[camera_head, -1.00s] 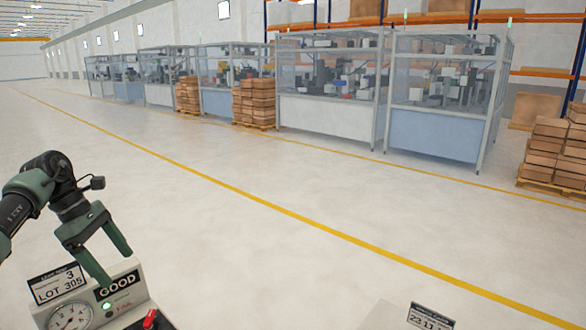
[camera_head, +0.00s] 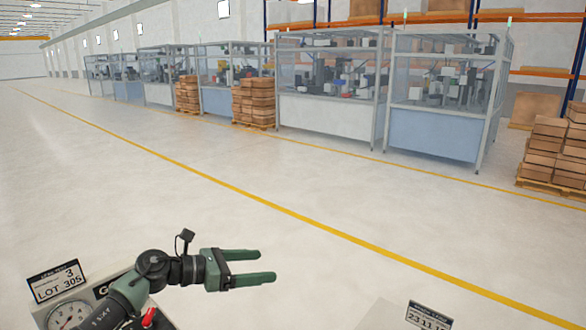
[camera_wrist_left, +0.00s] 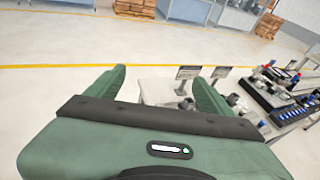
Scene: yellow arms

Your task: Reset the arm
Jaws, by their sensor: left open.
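My left gripper (camera_head: 256,267) is dark green and open, with nothing between its fingers. In the head view it points right, in front of and partly over a grey device with a round gauge (camera_head: 69,315). A sign reading "LOT 305" (camera_head: 57,281) stands on that device, and the arm hides much of its face. In the left wrist view the two open fingers (camera_wrist_left: 155,88) point away, toward the floor and a work surface beyond. My right gripper does not show.
A pale surface with a small dark label (camera_head: 430,317) is at the lower right. The left wrist view shows a bench with dark equipment (camera_wrist_left: 280,95) on the right. Glass-walled machine cells (camera_head: 440,95) and stacked boxes (camera_head: 254,103) stand far back; the floor between is clear.

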